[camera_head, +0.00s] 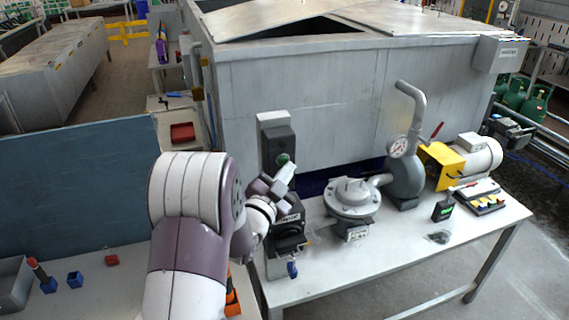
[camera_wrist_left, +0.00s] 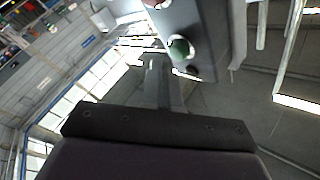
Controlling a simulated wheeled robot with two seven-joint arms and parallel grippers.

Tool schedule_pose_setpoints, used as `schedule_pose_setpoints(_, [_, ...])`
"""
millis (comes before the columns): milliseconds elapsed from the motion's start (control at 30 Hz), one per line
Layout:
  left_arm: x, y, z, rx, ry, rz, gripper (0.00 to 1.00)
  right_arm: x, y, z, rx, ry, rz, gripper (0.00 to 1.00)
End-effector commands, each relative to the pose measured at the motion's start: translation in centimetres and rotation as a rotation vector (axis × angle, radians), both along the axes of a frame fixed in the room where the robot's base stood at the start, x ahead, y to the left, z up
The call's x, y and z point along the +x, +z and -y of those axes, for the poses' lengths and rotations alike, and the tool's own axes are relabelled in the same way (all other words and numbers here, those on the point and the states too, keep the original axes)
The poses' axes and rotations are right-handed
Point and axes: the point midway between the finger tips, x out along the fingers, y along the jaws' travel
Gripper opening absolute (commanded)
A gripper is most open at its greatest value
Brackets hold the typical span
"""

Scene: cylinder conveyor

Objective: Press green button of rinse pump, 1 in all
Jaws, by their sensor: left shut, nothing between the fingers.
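The green button (camera_head: 283,159) sits on the front of a dark grey control box (camera_head: 277,140) on a post behind the near table. My left gripper (camera_head: 287,172) is shut and empty, its tips just below and in front of the button. In the left wrist view the green button (camera_wrist_left: 180,48) shows on the grey box (camera_wrist_left: 201,28), a little to the right of the shut fingertips (camera_wrist_left: 155,64). A small gap seems to remain between tips and button, but contact is hard to judge. A red button (camera_wrist_left: 156,4) is partly cut off at the top edge. My right gripper is not in view.
A grey pump (camera_head: 352,198) and a gauge on a bent pipe (camera_head: 398,147) stand on the white table (camera_head: 410,262) to the right. A yellow and white motor (camera_head: 470,158) is farther right. A large metal tank (camera_head: 310,100) stands behind. A blue panel (camera_head: 75,195) is at left.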

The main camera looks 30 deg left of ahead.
Motion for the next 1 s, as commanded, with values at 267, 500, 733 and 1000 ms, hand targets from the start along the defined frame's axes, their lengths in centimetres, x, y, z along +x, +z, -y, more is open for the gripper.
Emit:
schedule_pose_setpoints(267, [0.27,-0.02,-0.32,0.000,0.000,-0.001,0.00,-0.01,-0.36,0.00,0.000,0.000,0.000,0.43])
schedule_pose_setpoints(500, [0.30,-0.04,-0.37,0.000,0.001,-0.001,0.00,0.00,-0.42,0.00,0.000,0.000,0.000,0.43])
schedule_pose_setpoints(733, [0.47,-0.07,-0.57,-0.001,0.000,0.000,0.00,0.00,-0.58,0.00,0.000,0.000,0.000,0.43])
schedule_pose_setpoints(1000, [0.70,-0.05,-0.84,0.000,0.000,0.000,0.00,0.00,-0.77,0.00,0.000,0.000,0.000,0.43])
